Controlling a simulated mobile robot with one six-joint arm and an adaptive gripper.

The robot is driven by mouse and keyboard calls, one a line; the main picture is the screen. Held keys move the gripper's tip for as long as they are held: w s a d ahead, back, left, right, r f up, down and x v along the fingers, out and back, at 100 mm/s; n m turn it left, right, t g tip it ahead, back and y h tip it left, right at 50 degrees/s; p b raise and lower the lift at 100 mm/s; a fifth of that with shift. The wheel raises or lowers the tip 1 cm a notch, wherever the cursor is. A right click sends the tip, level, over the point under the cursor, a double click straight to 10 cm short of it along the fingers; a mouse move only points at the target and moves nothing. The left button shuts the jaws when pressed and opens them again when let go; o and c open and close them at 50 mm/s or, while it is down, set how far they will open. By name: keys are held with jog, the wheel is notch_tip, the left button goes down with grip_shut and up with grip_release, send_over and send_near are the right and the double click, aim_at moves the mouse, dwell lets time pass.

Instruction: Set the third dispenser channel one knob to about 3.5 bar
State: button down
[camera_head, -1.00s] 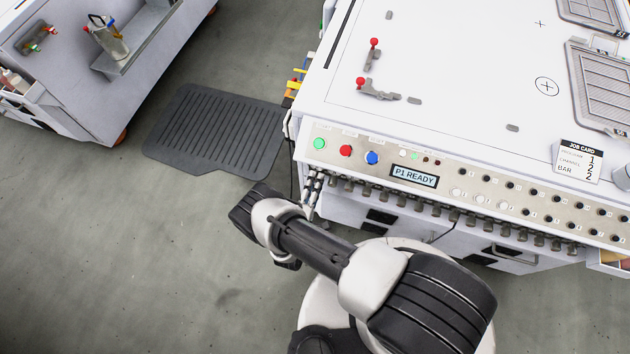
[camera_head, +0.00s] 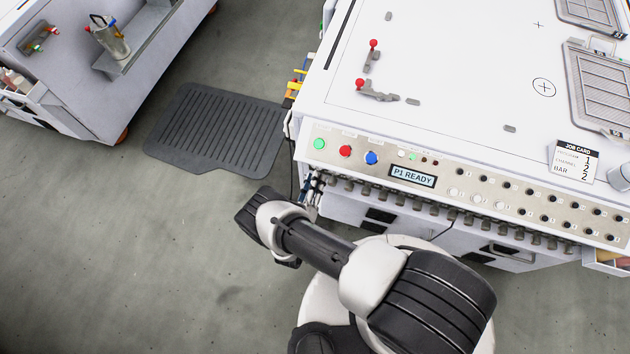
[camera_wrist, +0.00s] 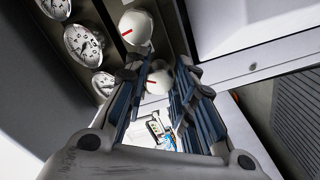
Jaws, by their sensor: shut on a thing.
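In the wrist view two white round knobs with red marks sit on a dark panel, an upper knob (camera_wrist: 135,27) and a lower knob (camera_wrist: 157,84). My gripper (camera_wrist: 162,68) has its two fingers on either side of the lower knob and is shut on it. The fingers partly cover that knob. Round white gauges stand in a row to the left, with a middle gauge (camera_wrist: 83,45), an upper gauge (camera_wrist: 55,7) and a lower gauge (camera_wrist: 103,84). Their readings are too small to tell. In the head view the gripper is not clearly visible.
The white machine (camera_head: 450,70) has a front control strip with a display (camera_head: 412,176) reading P1 READY. A job card (camera_head: 574,161) stands on its top. A dark mat (camera_head: 215,130) lies on the floor, and a white cart (camera_head: 60,85) stands at upper left.

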dwell(0.3)
jog(key=c, duration=1.6)
grip_release()
jog(key=v, duration=1.2)
